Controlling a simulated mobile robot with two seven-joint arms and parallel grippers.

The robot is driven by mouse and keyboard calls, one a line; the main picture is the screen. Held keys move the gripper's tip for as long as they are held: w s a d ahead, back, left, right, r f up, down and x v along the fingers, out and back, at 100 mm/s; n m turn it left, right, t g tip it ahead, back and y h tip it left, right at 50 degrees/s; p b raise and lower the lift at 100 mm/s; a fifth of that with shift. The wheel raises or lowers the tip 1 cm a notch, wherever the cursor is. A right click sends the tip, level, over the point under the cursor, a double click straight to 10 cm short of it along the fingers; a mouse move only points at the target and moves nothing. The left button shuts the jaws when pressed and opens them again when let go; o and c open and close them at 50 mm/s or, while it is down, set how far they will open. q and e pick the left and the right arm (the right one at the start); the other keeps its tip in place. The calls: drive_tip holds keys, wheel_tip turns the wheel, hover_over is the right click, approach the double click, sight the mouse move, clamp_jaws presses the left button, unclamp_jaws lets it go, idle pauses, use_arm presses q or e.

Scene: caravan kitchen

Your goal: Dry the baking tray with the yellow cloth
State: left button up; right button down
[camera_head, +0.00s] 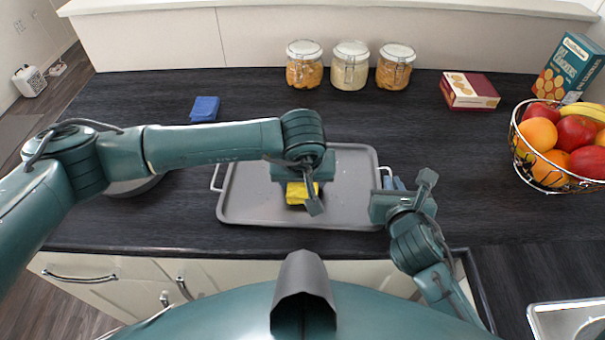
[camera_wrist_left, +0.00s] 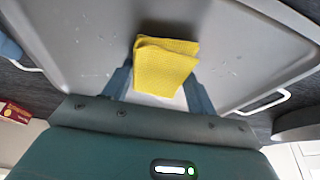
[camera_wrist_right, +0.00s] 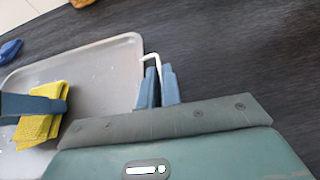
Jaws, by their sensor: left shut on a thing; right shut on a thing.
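The grey baking tray (camera_head: 345,200) lies flat on the dark counter, with a wire handle at each short end. Small pale specks show on its surface in the left wrist view (camera_wrist_left: 90,60). My left gripper (camera_head: 300,192) is over the tray's middle, shut on the folded yellow cloth (camera_head: 296,194). The cloth (camera_wrist_left: 165,65) is between its fingers, at or just above the tray surface; I cannot tell if it touches. My right gripper (camera_wrist_right: 158,88) is shut on the tray's right handle (camera_wrist_right: 150,58). My left arm hides part of the tray's far side.
A blue folded cloth (camera_head: 205,109) lies at the back left. Several jars stand at the back, among them a middle jar (camera_head: 350,67). A red box (camera_head: 469,91), a teal box (camera_head: 568,68) and a fruit basket (camera_head: 560,150) stand at the right. The counter right of the tray is clear.

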sight(301, 198)
use_arm(q)
drive_tip(key=shift+s+a+r, duration=0.1)
drive_tip(key=shift+s, duration=1.75)
drive_tip(key=shift+w+d, duration=0.35)
drive_tip(key=shift+d, duration=0.7)
drive_tip(key=shift+w+d, duration=0.3)
drive_tip(key=shift+d, duration=0.8)
drive_tip(key=shift+w+d, duration=0.35)
drive_tip(key=shift+d, duration=0.7)
drive_tip(key=shift+w+f, duration=0.15)
drive_tip(key=shift+w, duration=1.05)
drive_tip(key=shift+w+f, duration=0.15)
drive_tip(key=shift+w, duration=1.05)
drive_tip(key=shift+w+a+r, duration=0.1)
drive_tip(key=shift+w+a, duration=0.35)
drive_tip(key=shift+a, duration=0.55)
drive_tip(key=shift+w+a, duration=0.5)
drive_tip(key=shift+a, duration=0.55)
drive_tip(key=shift+w+a+r, duration=0.1)
drive_tip(key=shift+w+a, duration=0.35)
drive_tip(key=shift+a, duration=0.55)
drive_tip(key=shift+s+a, duration=0.35)
drive_tip(key=shift+a, duration=0.7)
drive_tip(key=shift+s+a, duration=0.35)
drive_tip(key=shift+a, duration=0.7)
drive_tip(key=shift+s+a, duration=0.35)
drive_tip(key=shift+a, duration=0.7)
